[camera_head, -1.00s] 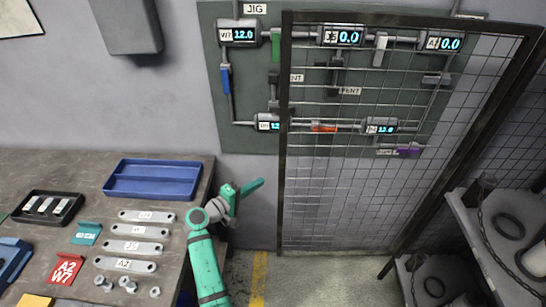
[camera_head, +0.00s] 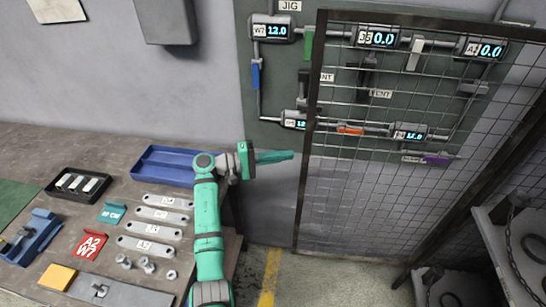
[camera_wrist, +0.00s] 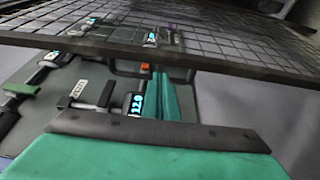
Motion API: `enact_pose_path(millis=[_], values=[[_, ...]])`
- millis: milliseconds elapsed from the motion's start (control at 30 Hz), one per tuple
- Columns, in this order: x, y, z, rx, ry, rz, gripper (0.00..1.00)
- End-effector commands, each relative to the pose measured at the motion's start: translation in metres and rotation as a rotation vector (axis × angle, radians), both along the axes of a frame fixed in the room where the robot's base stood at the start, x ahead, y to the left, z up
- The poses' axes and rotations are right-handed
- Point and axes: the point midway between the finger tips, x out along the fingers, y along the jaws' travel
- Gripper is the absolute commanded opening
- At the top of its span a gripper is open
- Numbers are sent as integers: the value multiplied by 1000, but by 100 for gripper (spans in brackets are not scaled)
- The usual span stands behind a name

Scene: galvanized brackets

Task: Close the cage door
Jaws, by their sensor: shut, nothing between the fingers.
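The cage door (camera_head: 309,150) is a dark-framed wire mesh panel standing in front of the jig wall in the head view. Its bar also crosses the upper part of the wrist view (camera_wrist: 110,48). My green gripper (camera_head: 291,155) is shut and empty, pointing right, with its tips at about the door's left upright. In the wrist view, the shut fingers (camera_wrist: 158,75) reach up towards the door's bar. I cannot tell whether they touch it. The latch side and the door's exact opening angle are not clear.
A workbench (camera_head: 110,145) with a blue tray (camera_head: 147,172), labelled links and loose hardware lies left. The green jig board (camera_head: 255,105) with digital readouts hangs behind the door. A grey shelf (camera_head: 497,235) stands at right. Floor shows between bench and door.

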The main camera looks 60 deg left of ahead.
Motion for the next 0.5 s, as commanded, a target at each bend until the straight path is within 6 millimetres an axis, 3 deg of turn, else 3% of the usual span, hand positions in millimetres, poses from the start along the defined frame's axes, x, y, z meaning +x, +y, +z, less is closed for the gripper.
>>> enact_pose_path(millis=[200, 500], values=[[27, -9, 0, 0, 1, -1, 0], [36, -11, 0, 1, 0, 1, 0]])
